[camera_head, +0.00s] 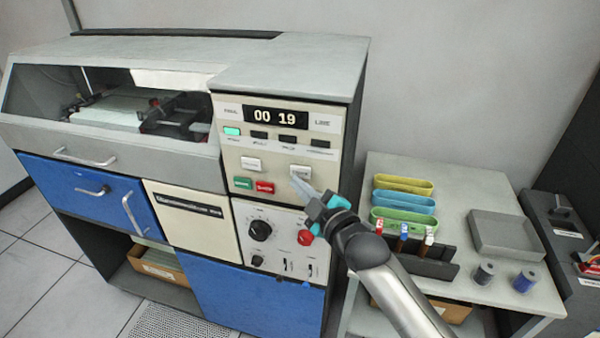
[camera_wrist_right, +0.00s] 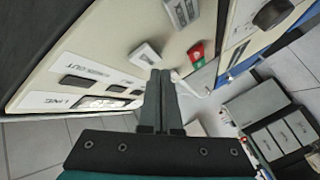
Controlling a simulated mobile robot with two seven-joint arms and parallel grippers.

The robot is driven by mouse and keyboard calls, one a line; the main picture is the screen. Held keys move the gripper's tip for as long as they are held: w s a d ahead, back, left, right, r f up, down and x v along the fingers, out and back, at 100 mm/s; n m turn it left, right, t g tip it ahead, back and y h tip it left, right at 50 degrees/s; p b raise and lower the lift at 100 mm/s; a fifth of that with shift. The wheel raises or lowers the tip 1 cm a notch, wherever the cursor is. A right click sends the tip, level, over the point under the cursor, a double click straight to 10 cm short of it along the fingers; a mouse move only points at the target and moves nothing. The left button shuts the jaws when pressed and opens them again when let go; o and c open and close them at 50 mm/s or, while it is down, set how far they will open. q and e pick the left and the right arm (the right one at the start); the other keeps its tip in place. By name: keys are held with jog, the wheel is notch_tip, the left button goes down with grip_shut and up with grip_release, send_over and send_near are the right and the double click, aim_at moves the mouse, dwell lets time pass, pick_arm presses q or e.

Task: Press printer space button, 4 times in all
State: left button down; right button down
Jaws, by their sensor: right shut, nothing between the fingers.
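The printer (camera_head: 290,60) is a large grey, cream and blue cabinet with a control panel. Its counter display (camera_head: 275,117) reads 00 19. Two white buttons sit on the panel, a left one (camera_head: 251,164) and a right one (camera_head: 301,171); their small labels are too blurred to read surely. My right gripper (camera_head: 304,185) is shut and empty, its fingertips at the lower edge of the right white button. In the right wrist view, the shut fingertips (camera_wrist_right: 160,73) lie just beside that button (camera_wrist_right: 145,54); I cannot tell whether they touch it. My left gripper is out of view.
A green button (camera_head: 243,184) and a red button (camera_head: 265,187) lie below the left white one. A black knob (camera_head: 260,230) and a red knob (camera_head: 305,238) are on the lower panel. A side table (camera_head: 480,190) at right holds coloured trays and small items.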

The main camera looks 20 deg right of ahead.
jog(key=shift+w+d, duration=0.1)
jog(key=shift+w, duration=0.05)
jog(key=shift+w+d, duration=0.15)
jog(key=shift+w, duration=0.1)
jog(key=shift+w+d, duration=0.25)
jog(key=shift+w, duration=0.1)
dwell(0.9)
jog(key=shift+s, duration=0.1)
jog(key=shift+s+a+p, duration=0.45)
jog(key=shift+s+p, duration=0.15)
jog(key=shift+s, duration=0.05)
jog(key=shift+a, duration=0.1)
jog(key=s+a+p, duration=0.1)
jog(key=s+p, duration=0.1)
jog(key=s+a+p, duration=0.1)
jog(key=s, duration=0.1)
jog(key=shift+a, duration=0.35)
